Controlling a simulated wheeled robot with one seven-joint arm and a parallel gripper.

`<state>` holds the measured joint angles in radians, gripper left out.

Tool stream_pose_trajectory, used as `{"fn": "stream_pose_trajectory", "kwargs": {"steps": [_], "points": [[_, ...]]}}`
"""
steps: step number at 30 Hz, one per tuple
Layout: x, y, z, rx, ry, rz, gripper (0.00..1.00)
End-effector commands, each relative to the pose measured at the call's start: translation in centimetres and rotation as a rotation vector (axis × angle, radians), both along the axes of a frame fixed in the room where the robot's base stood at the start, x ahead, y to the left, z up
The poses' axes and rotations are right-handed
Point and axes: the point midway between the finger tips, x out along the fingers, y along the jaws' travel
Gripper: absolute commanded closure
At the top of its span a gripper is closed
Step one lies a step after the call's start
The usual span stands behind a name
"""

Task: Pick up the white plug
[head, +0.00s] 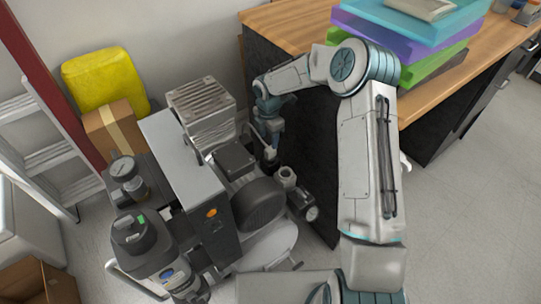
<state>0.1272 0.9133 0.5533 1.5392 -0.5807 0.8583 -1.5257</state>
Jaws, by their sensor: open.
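A small pale round piece (287,176) shows just below and to the right of the gripper, above a pressure gauge. I cannot tell whether it is the white plug. No other clear white plug shows, and the parts right behind my gripper and arm are hidden.
A pressure gauge (311,213) sticks out at the compressor's right. A wooden-topped bench (290,25) with stacked coloured trays (410,25) stands behind my arm. A ladder (45,140), a cardboard box (115,130) and a yellow container (105,80) are at left. Floor at right is clear.

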Motion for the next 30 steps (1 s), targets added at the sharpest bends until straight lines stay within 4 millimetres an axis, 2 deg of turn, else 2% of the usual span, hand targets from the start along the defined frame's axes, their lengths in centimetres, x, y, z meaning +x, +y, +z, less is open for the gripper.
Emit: {"fn": "stream_pose_trajectory", "kwargs": {"steps": [1, 3, 11, 21, 28, 29, 30], "points": [[-0.1, 0.0, -1.2, 0.000, 0.002, 0.001, 0.47], [0.0, 0.0, -2.2, -0.001, 0.001, 0.001, 0.47], [0.1, -0.1, -3.7, 0.000, 0.000, -0.001, 0.47], [0.6, -0.6, -8.2, -0.001, 0.001, -0.001, 0.47], [0.6, -0.6, -8.3, -0.001, -0.002, -0.001, 0.47], [0.6, -0.6, -8.3, -0.001, -0.002, -0.001, 0.50], [0.6, -0.6, -8.3, -0.001, -0.002, -0.001, 0.61]]}}
